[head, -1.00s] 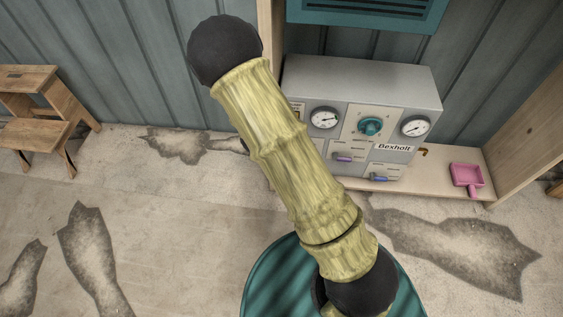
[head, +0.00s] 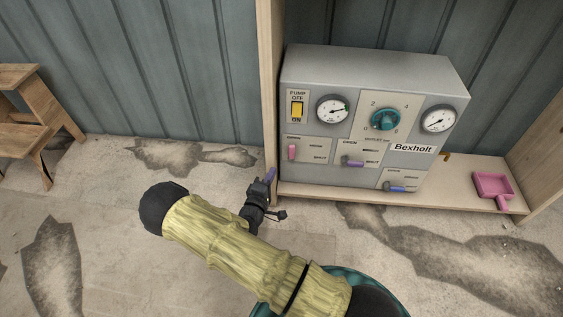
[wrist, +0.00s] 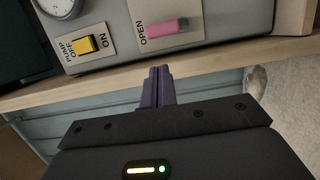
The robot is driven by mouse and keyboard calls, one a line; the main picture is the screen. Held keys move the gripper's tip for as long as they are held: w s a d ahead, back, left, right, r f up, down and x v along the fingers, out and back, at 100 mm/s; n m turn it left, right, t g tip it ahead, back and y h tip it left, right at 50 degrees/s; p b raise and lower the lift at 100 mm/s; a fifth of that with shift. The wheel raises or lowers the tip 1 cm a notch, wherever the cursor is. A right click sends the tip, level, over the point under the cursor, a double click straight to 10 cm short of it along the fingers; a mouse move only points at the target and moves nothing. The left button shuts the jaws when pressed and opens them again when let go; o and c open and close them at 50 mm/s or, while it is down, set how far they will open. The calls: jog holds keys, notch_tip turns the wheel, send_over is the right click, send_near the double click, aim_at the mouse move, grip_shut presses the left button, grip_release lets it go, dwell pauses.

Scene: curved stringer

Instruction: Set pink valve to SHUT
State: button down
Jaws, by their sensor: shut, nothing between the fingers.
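The pink valve handle (head: 292,152) is at the lower left of the grey Bexholt panel (head: 350,140). It hangs upright under the OPEN label; a SHUT label is to its lower right. In the wrist view the pink handle (wrist: 166,28) lies beside the word OPEN, ahead of the fingers. My gripper (head: 270,175) is low and to the left of the panel, near the shelf's left end. Its purple fingers (wrist: 158,72) are shut, empty and apart from the handle.
A yellow pump switch (head: 297,110), two gauges, a teal knob (head: 385,119), a purple handle (head: 352,162) and a blue handle (head: 396,188) share the panel. A wooden post (head: 269,80) stands at its left. A pink scoop (head: 493,186) lies on the shelf at right.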

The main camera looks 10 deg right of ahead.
aim_at(292, 151)
dwell(0.3)
jog(key=b+x, duration=0.4)
jog(key=x, duration=0.6)
jog(key=shift+d+r, duration=0.1)
jog(key=shift+w+m, duration=0.1)
jog(key=shift+m, duration=0.5)
